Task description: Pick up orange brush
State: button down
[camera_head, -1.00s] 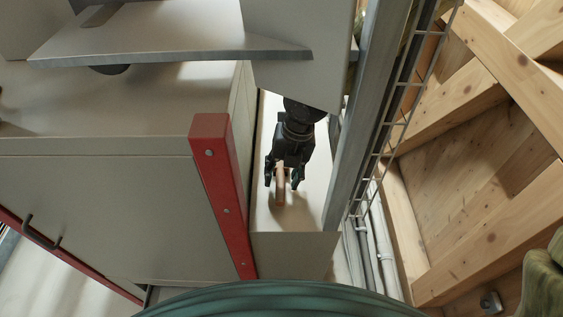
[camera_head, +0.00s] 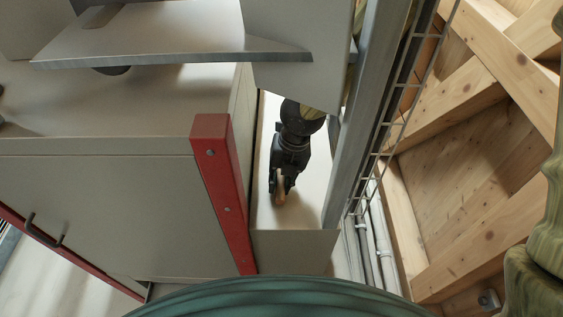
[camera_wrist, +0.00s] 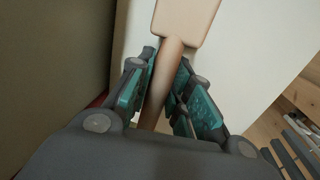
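The brush (camera_head: 281,190) looks light orange-tan and lies on a narrow pale ledge (camera_head: 312,205) in the head view. In the wrist view, the brush (camera_wrist: 187,18) shows a wide block at the top, and its slim handle runs down between my fingers. My gripper (camera_head: 280,183) is at the brush from above. In the wrist view, both teal-padded fingers of my gripper (camera_wrist: 168,75) are closed in against the handle's two sides. The lower end of the handle is hidden behind the gripper body.
A beige cabinet with a red post (camera_head: 223,190) stands close on the left of the ledge. A grey metal upright (camera_head: 375,100) and wire mesh stand close on the right, with pipes (camera_head: 375,240) and wooden beams beyond. A metal shelf (camera_head: 170,40) overhangs at upper left.

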aim_at(281, 177)
jog(key=shift+r, duration=0.2)
notch_tip(281, 177, up, 10)
jog(key=p, duration=0.8)
jog(key=shift+f+p, duration=0.15)
jog(key=shift+p, duration=0.25)
